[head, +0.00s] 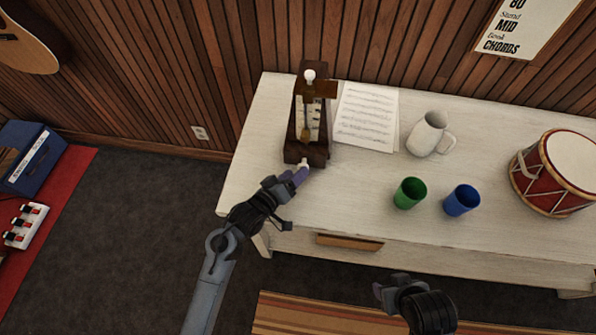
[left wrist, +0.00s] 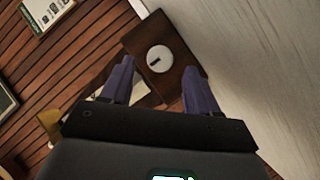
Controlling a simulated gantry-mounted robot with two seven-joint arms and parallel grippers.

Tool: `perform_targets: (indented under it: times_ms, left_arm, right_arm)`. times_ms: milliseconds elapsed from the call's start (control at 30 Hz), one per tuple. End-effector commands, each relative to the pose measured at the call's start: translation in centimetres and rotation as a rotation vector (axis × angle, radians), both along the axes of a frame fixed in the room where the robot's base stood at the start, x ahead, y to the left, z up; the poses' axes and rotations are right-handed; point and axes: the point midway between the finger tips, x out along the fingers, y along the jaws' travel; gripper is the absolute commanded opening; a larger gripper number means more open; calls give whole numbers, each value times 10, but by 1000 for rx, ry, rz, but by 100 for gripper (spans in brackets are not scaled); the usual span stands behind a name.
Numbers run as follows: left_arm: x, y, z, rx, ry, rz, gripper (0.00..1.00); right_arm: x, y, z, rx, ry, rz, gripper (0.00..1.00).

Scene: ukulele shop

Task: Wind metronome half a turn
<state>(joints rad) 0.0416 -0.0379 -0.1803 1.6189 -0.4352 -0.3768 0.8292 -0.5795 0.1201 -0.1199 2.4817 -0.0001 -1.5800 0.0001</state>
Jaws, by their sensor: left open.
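The metronome (head: 295,127) is a dark wooden case standing upright near the left end of the white table, with a pale scale and a pendulum on its front. A white winding knob (head: 304,162) sits low on its near side. In the left wrist view the round white knob (left wrist: 159,58) with a dark slot shows on the brown wood (left wrist: 178,83). My left gripper (head: 298,175) is open, its purple fingers (left wrist: 159,70) pointing at the knob, one on either side in that view; contact cannot be told. My right gripper (head: 387,290) is low, in front of the table; its jaws are unclear.
Sheet music (head: 366,117) lies right of the metronome. A white mug (head: 428,135), green cup (head: 409,193), blue cup (head: 461,201) and red drum (head: 553,173) stand farther right. The tabletop (head: 345,190) between the metronome and green cup is clear. A wood-panelled wall is behind.

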Motion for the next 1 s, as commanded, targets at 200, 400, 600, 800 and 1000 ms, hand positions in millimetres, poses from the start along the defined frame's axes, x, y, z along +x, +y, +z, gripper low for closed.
perform_targets:
  times_ms: [200,400,600,800,1000]
  left_arm:
    - [17,-11,-6,0,-1,1,60]
    - [20,-14,-7,0,-1,1,60]
    - [20,-14,-7,0,-1,1,60]
    - [20,-14,-7,0,-1,1,30]
    - [20,-14,-7,0,-1,1,5]
  right_arm:
    - [0,0,-4,0,1,0,54]
    - [0,0,-5,0,1,0,54]
    - [0,0,-5,0,2,0,54]
    - [0,0,-5,0,2,0,54]
    - [0,0,-5,0,2,0,54]
